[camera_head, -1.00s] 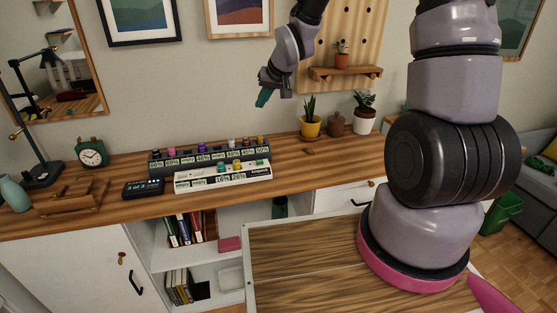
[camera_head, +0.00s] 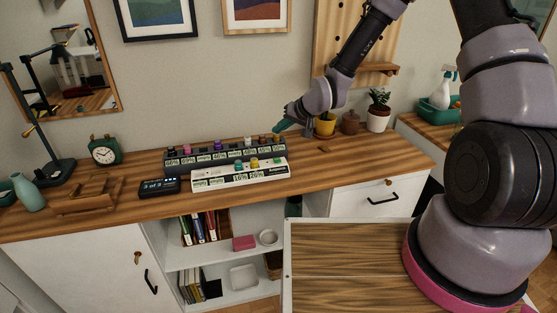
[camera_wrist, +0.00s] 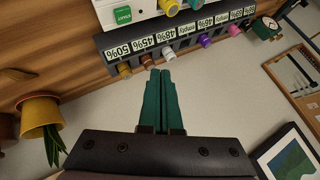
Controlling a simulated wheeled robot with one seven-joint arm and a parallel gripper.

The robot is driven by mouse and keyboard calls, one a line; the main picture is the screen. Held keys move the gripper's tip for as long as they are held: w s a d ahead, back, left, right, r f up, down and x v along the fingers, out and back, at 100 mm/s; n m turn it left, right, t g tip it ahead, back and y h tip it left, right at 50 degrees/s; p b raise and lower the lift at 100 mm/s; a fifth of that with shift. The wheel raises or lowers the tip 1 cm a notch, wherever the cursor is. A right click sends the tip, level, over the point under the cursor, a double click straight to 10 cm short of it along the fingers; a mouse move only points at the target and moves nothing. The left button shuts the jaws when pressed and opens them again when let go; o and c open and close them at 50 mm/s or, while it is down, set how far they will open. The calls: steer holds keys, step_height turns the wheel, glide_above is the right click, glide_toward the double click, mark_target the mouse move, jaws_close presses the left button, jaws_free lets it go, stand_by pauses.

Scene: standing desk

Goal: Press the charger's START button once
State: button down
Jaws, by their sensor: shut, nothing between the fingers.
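The white charger (camera_head: 228,182) stands on the wooden desk, with several coloured cells in its top. In the wrist view, the green START button (camera_wrist: 122,15) shows upside down near one end of the white unit (camera_wrist: 147,8). A dark rack (camera_wrist: 110,46) with percent labels and coloured cells lies between my gripper and the charger; it also shows behind the charger in the head view (camera_head: 172,168). My gripper (camera_head: 278,127) is shut and empty, its teal fingertips above the rack's right end. The fingers (camera_wrist: 160,76) are apart from the button.
A yellow plant pot (camera_head: 325,125) stands right of my gripper, beside a brown jar (camera_head: 350,123) and a white pot (camera_head: 378,120). A dark display box (camera_head: 158,187) sits left of the charger, near a green clock (camera_head: 104,151). The desk's right front is clear.

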mark_target(279, 161)
steer(key=shift+f, duration=4.35)
steer(key=shift+f, duration=0.45)
steer(key=shift+f, duration=0.45)
steer(key=shift+r, duration=0.9)
steer(key=shift+r, duration=2.5)
